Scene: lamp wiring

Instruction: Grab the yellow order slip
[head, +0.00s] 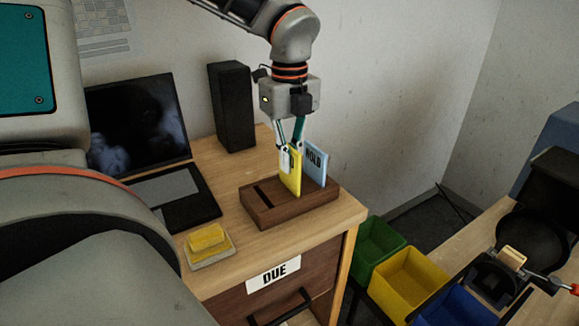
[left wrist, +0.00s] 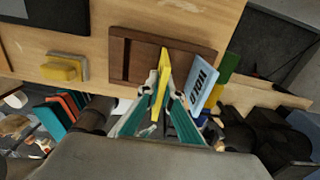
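The yellow order slip (head: 291,176) stands upright in a dark wooden holder (head: 262,210) on the desk, beside a blue slip (head: 315,162) marked HOLD. My left gripper (head: 290,155) reaches down from above with its fingertips on either side of the yellow slip's upper part. In the left wrist view, the two fingertips (left wrist: 163,88) are close together with the yellow slip (left wrist: 160,92) between them, and they look shut on it. The slip's lower edge appears to be in the holder. The fingers cover part of its face. My right gripper is not in view.
A laptop (head: 140,125) and a black speaker (head: 232,105) stand behind and left of the holder. A yellow sponge-like block (head: 207,237) lies at the desk's front. Green (head: 378,245) and yellow (head: 410,280) bins stand lower right. Another bench is at far right.

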